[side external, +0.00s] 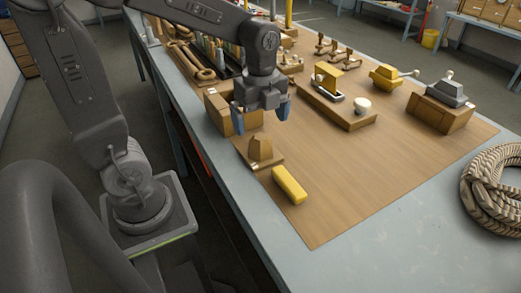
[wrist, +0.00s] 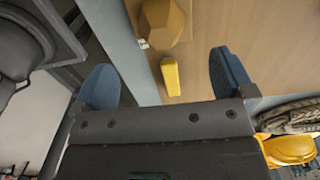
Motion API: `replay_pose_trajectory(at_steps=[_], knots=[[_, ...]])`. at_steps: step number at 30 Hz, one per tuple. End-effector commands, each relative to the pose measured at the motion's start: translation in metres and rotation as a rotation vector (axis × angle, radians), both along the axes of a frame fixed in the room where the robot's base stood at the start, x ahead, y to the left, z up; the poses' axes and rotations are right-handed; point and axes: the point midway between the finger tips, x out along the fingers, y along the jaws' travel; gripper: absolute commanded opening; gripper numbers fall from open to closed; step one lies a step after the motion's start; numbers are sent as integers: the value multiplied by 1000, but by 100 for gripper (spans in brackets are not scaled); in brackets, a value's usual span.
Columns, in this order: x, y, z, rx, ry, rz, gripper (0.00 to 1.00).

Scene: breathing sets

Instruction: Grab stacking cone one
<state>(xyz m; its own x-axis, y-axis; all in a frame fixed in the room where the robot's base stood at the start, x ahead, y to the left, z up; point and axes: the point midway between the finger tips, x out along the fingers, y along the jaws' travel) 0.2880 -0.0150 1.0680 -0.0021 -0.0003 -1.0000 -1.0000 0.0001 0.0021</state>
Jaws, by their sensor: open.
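My gripper (side external: 262,114) is open, its two blue fingertips spread and nothing visible between them. It hangs above the near-left part of the wooden mat. In the wrist view its fingers (wrist: 164,78) are wide apart. A tan faceted, cone-like piece (side external: 260,149) stands on a small wooden board below the gripper; it also shows at the top of the wrist view (wrist: 165,22). I cannot tell for sure that it is stacking cone one. A yellow block (side external: 290,186) lies just in front of it and shows between the fingers in the wrist view (wrist: 171,76).
A wooden box (side external: 218,115) stands behind and left of the gripper. A wooden tray (side external: 345,118) holds a white cup (side external: 362,105). A grey device on a wooden block (side external: 440,112) and coiled rope (side external: 490,190) are at right. The mat's front right is clear.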

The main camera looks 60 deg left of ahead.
Motion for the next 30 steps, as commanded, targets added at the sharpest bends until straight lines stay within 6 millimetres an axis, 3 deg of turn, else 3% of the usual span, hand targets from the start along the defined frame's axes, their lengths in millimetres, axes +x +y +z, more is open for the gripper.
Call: replay_pose_trajectory(at_steps=[3,11,21,30], knots=[[-1,0,-22,0,4,1,100],[0,1,-42,0,0,2,100],[2,5,-86,0,2,2,100],[2,5,-90,1,-2,2,100]])
